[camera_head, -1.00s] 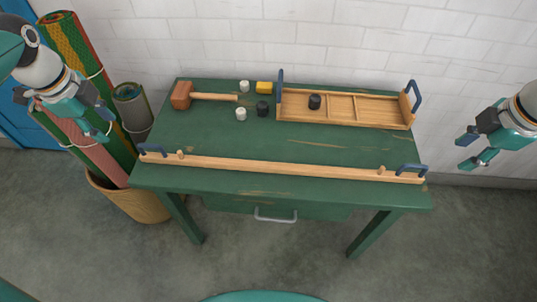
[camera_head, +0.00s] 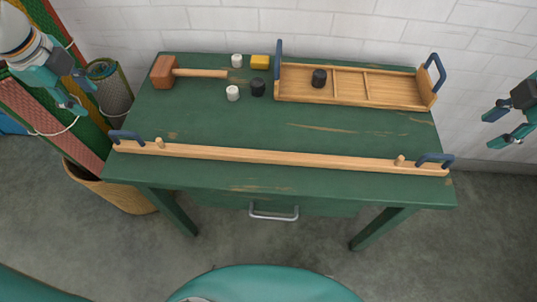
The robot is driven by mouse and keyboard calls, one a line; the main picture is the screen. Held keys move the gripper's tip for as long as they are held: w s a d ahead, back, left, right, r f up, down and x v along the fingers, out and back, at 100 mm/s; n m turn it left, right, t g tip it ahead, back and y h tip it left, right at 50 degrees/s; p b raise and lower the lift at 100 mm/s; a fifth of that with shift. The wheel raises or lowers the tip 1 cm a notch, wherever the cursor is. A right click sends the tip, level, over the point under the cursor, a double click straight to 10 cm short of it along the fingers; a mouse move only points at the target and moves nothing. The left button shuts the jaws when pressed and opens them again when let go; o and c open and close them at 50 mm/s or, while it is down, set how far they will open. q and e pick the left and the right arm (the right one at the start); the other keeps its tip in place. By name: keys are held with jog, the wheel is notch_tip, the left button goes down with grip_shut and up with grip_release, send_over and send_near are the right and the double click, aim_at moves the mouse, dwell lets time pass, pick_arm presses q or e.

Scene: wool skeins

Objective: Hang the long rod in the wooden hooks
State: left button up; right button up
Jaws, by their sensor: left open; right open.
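A long pale wooden bar (camera_head: 280,158) lies along the near edge of the green table (camera_head: 300,187). It has a short upright peg near each end and a blue handle at each end, left (camera_head: 125,136) and right (camera_head: 434,159). Whether this is the task's rod I cannot tell; no wooden hooks are clearly in view. My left gripper (camera_head: 82,94) is open and empty, left of the table. My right gripper (camera_head: 490,129) is open and empty, right of the table. Both are apart from the bar.
A mallet (camera_head: 163,72), a yellow block (camera_head: 260,62), white pieces (camera_head: 233,93) and a black one (camera_head: 258,87) lie at the back.

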aim_at(120, 132)
pick_arm(q)
jog(key=w+f, duration=0.1)
jog(key=f, duration=0.4)
jog(key=w+f, duration=0.1)
jog(key=f, duration=0.5)
jog(key=w+f, duration=0.1)
jog(key=f, duration=0.4)
jog(key=shift+a+f, duration=0.2)
jog(key=shift+f, duration=0.1)
pick_arm(e)
jog(key=w+f, duration=0.1)
jog(key=f, duration=0.4)
jog(key=w+f, duration=0.1)
jog(key=f, duration=0.5)
jog(key=w+f, duration=0.1)
jog(key=f, duration=0.4)
jog(key=shift+w+a+f, duration=0.2)
jog(key=shift+w+f, duration=0.1)
jog(key=shift+w, duration=0.05)
pick_arm(q)
jog(key=shift+c, duration=0.3)
pick_arm(e)
jog(key=shift+c, duration=0.3)
pick_arm(q)
grip_shut()
pick_arm(e)
grip_shut()
jog(key=shift+r, duration=0.1)
